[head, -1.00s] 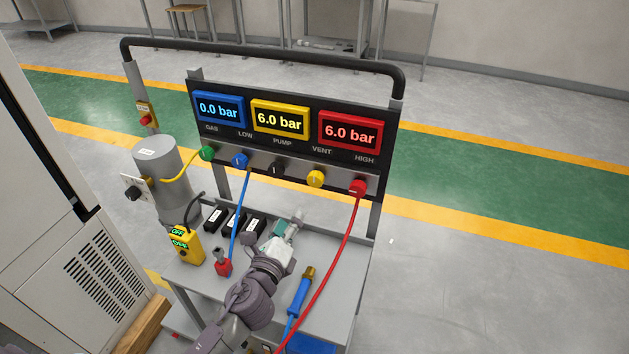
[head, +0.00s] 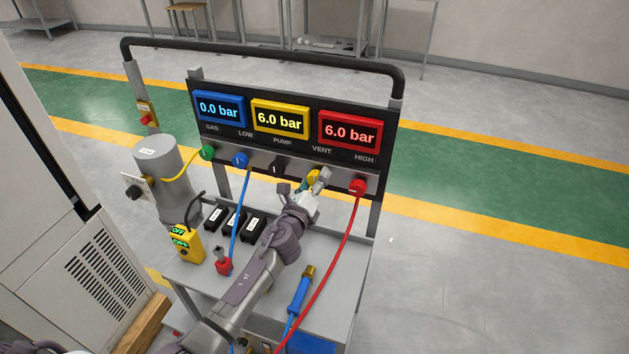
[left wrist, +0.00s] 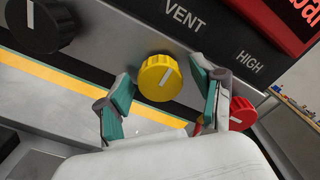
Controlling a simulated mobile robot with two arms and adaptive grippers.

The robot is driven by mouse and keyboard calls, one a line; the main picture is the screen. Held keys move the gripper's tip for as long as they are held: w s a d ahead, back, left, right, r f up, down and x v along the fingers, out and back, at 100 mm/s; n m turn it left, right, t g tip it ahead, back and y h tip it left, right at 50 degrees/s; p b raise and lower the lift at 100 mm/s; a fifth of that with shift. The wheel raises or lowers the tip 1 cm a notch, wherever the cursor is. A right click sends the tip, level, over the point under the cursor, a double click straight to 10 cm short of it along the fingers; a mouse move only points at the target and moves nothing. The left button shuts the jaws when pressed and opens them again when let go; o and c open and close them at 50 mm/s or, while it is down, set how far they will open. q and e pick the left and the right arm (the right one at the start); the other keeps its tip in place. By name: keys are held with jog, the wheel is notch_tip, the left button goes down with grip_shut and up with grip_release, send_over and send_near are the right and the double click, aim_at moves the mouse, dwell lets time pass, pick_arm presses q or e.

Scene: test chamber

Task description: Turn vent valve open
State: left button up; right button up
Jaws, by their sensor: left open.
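The yellow vent valve knob (head: 313,177) sits on the panel's lower strip under the VENT label, partly hidden by my left gripper in the head view. My left gripper (head: 311,186) is open and empty. Its teal-padded fingers (left wrist: 162,95) stand on either side of the knob in the wrist picture, with the knob beyond them; I cannot tell whether they touch it. My right gripper is not in view.
The black PUMP knob (head: 277,168) and red HIGH knob (head: 357,187) flank the yellow knob. A red hose (head: 345,240) hangs at the right, a blue hose (head: 242,215) at the left. The yellow and red displays (head: 350,131) read 6.0 bar, the blue one (head: 219,108) 0.0 bar.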

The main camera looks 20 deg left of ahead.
pick_arm(q)
jog(key=shift+w, duration=0.1)
jog(key=c, duration=1.1)
jog(key=shift+c, duration=0.2)
jog(key=shift+n, duration=0.4)
jog(key=n+b, duration=0.1)
jog(key=n, duration=0.2)
jog(key=shift+f+n, duration=0.1)
jog(key=shift+n, duration=0.2)
jog(key=n, duration=0.4)
jog(key=shift+n, duration=0.3)
jog(key=n, duration=0.4)
jog(key=shift+n, duration=2.5)
